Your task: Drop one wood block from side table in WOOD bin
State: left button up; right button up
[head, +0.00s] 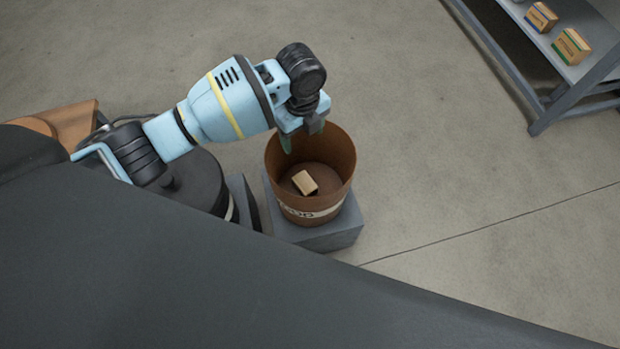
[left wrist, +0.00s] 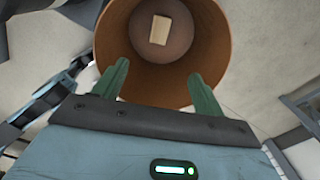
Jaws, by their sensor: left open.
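A brown round bin (head: 338,150) stands on a grey block, with partly visible lettering on a pale band at its front. A light wood block (head: 305,182) lies inside on the bin's floor. My left gripper (head: 302,143) is over the bin's back left rim, its fingers pointing down. In the left wrist view, the green fingers (left wrist: 160,85) are apart with nothing between them, and the wood block (left wrist: 160,30) lies beyond them in the bin (left wrist: 115,45). My right gripper is in neither view.
A grey plinth (head: 335,236) carries the bin. A grey metal rack (head: 552,45) at the top right holds small boxes with coloured bands, such as the green-banded one (head: 571,46). The concrete floor between bin and rack is clear.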

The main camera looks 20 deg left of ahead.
pick_arm(q)
notch_tip(320, 180, up, 8)
jog(key=p, duration=0.1)
jog(key=shift+p, duration=0.3)
jog(key=shift+f, duration=0.2)
dwell(0.5)
